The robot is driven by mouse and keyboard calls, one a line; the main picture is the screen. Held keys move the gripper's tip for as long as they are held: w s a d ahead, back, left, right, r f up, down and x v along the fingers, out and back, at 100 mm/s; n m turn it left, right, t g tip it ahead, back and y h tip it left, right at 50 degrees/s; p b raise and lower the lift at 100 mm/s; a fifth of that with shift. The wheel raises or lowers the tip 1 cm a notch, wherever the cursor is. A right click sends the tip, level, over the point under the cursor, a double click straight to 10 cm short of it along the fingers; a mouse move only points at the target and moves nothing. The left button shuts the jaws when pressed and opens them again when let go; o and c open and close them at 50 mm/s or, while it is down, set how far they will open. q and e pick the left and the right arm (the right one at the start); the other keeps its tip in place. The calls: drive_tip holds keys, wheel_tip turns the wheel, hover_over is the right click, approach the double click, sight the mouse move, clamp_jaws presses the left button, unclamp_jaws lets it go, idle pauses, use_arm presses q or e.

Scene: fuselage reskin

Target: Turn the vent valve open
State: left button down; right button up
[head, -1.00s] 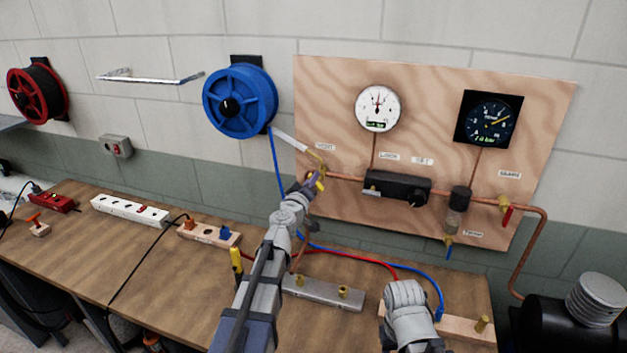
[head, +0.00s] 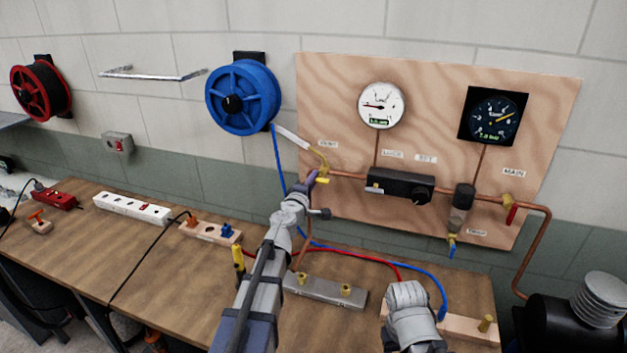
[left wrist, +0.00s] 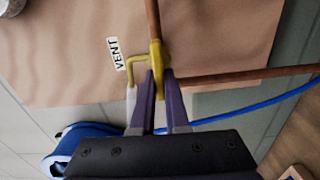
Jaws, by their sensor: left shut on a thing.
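The vent valve is a small brass fitting on the copper pipe at the left of the plywood board, below a VENT label (head: 327,145). In the left wrist view the brass valve (left wrist: 156,53) is at the fingertips, by the VENT label (left wrist: 118,54). My right gripper is not visible; only a grey part of that arm shows at the lower middle.
The plywood board (head: 540,95) holds a white gauge (head: 381,105) with its needle pointing left, a dark gauge (head: 494,116) and a black regulator (head: 400,187). A blue hose reel (head: 242,97) hangs left of it. The bench (head: 130,255) below holds power strips and a metal block.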

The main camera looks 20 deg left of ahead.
use_arm(q)
drive_tip(key=shift+f+n, duration=0.1)
drive_tip(key=shift+n, duration=0.2)
idle(0.4)
drive_tip(key=c, duration=0.9)
unclamp_jaws()
drive_tip(key=shift+s, duration=0.1)
drive_tip(key=s, duration=0.7)
drive_tip(key=shift+s+a, duration=0.15)
drive_tip(key=shift+s, duration=0.2)
